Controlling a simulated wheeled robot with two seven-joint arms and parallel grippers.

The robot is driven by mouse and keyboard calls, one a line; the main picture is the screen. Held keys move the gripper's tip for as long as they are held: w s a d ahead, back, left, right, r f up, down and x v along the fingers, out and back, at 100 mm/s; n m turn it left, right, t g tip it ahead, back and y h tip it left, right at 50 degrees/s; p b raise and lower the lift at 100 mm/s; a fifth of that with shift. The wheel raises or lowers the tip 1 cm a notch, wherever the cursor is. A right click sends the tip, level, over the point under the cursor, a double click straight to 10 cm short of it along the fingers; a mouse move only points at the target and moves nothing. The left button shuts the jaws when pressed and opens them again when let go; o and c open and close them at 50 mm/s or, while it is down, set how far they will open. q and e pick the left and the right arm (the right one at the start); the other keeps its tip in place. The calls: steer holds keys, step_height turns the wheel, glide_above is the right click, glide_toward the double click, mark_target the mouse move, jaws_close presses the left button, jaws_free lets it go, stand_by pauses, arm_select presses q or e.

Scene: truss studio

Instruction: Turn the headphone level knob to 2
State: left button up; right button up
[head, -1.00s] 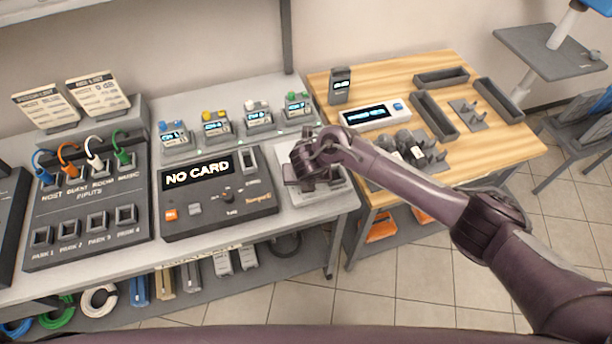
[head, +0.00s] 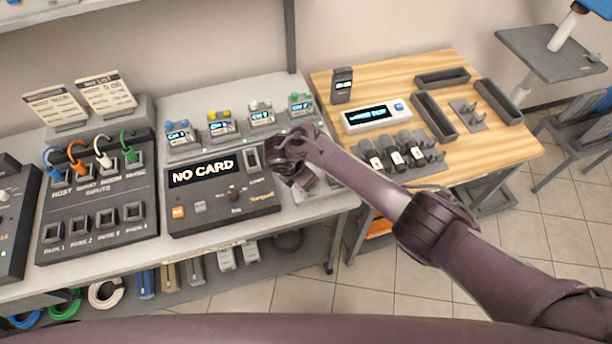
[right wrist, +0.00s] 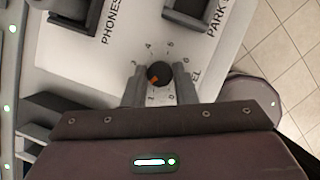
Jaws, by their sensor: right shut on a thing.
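The headphone level knob (right wrist: 160,74) is a small black round knob with an orange pointer mark, on a pale panel with printed numbers around it. In the right wrist view the orange mark points to the lower left. My right gripper (right wrist: 161,84) is shut on the knob, one grey finger on each side of it. In the head view my right gripper (head: 293,165) is at the right end of the bench and hides the knob. My left gripper is not in view.
A dark recorder unit reading "NO CARD" (head: 222,194) stands left of my right gripper. Small coloured-knob boxes (head: 262,117) line the back. A wooden table (head: 460,150) with microphones, trays and a display is on the right, under my arm.

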steer(key=shift+w+m+g+h, duration=0.1)
steer(key=shift+m+g+h, duration=0.25)
steer(key=shift+m, duration=0.85)
steer(key=o, duration=1)
steer(key=v, duration=0.7)
steer(key=shift+a+r+p, duration=0.2)
steer(key=shift+r+p, duration=0.1)
steer(key=shift+r, duration=0.05)
